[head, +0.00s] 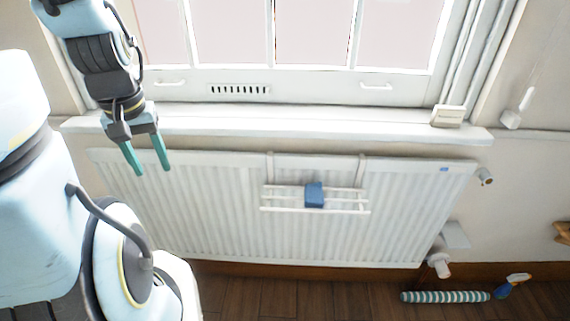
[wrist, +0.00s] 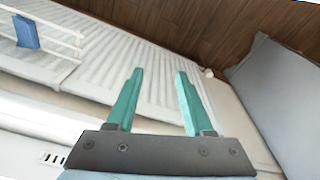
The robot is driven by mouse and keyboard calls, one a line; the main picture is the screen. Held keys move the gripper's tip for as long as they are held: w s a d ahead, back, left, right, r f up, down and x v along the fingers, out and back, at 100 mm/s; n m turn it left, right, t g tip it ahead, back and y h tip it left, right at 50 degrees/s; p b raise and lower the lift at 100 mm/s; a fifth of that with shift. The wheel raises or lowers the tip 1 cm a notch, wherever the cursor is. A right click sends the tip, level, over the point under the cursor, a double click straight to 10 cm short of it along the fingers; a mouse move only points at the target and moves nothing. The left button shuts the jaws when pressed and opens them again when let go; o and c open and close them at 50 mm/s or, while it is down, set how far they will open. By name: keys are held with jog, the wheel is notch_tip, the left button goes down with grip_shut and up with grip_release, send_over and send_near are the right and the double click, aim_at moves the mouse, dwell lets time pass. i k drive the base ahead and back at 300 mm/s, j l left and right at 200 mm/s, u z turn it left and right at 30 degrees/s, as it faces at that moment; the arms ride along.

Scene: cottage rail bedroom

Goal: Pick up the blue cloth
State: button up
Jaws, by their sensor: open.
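The small blue cloth (head: 314,195) hangs over a white rail rack (head: 340,209) hooked on the front of the radiator. In the wrist view the cloth (wrist: 26,33) is at the upper left, on the rack's bars. My gripper (head: 149,170) is at the left, in front of the radiator's left part and near the window sill. It is well to the left of the cloth and apart from it. Its two green fingers are spread, with nothing between them, as the wrist view also shows (wrist: 153,78).
The white radiator (head: 210,205) stands below the window sill (head: 290,124). A small cream box (head: 447,116) sits at the sill's right end. A striped roll (head: 445,297) and a blue-and-orange object (head: 512,285) lie on the wooden floor at the lower right.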

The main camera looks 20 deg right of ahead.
aim_at(315, 197)
jog(key=j+z, duration=0.35)
jog(key=i+j+z, duration=0.1)
jog(key=z, duration=0.25)
jog(key=j+z, duration=0.4)
